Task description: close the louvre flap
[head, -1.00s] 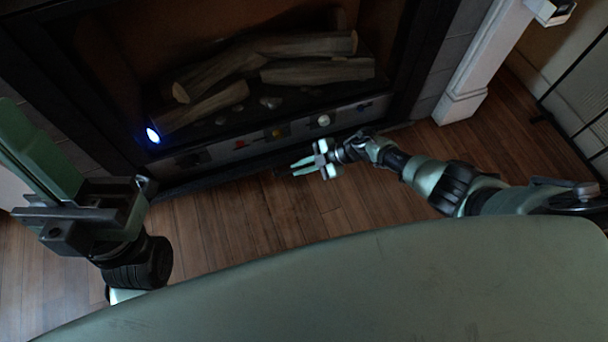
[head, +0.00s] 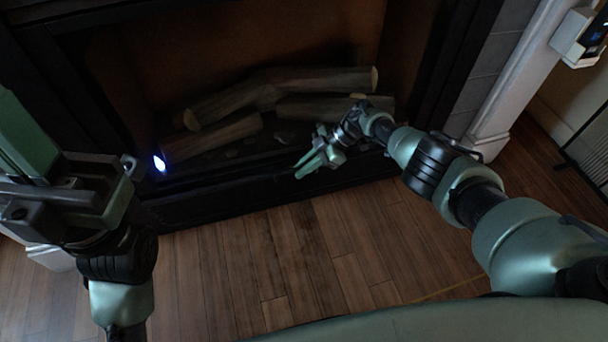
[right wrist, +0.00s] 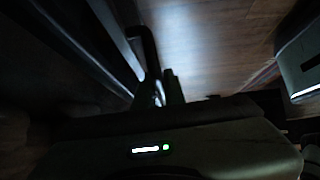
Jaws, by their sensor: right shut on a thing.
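The louvre flap (head: 240,199) is the dark strip along the bottom front of the fireplace in the head view. It looks raised, and no controls show behind it. My right gripper (head: 303,168) is at its upper edge, in front of the logs, and is shut on it. In the right wrist view, dark fingers (right wrist: 165,88) meet beside a dark bar; the contact is too dark to make out fully. My left gripper (head: 35,165) is at the left side, away from the flap, with its fingertips not clearly shown.
Logs (head: 230,135) lie in the fireplace above the flap, with a bright blue-white light (head: 159,163) at the left. A white pillar (head: 515,85) stands at the right. The wooden floor (head: 250,270) in front is clear.

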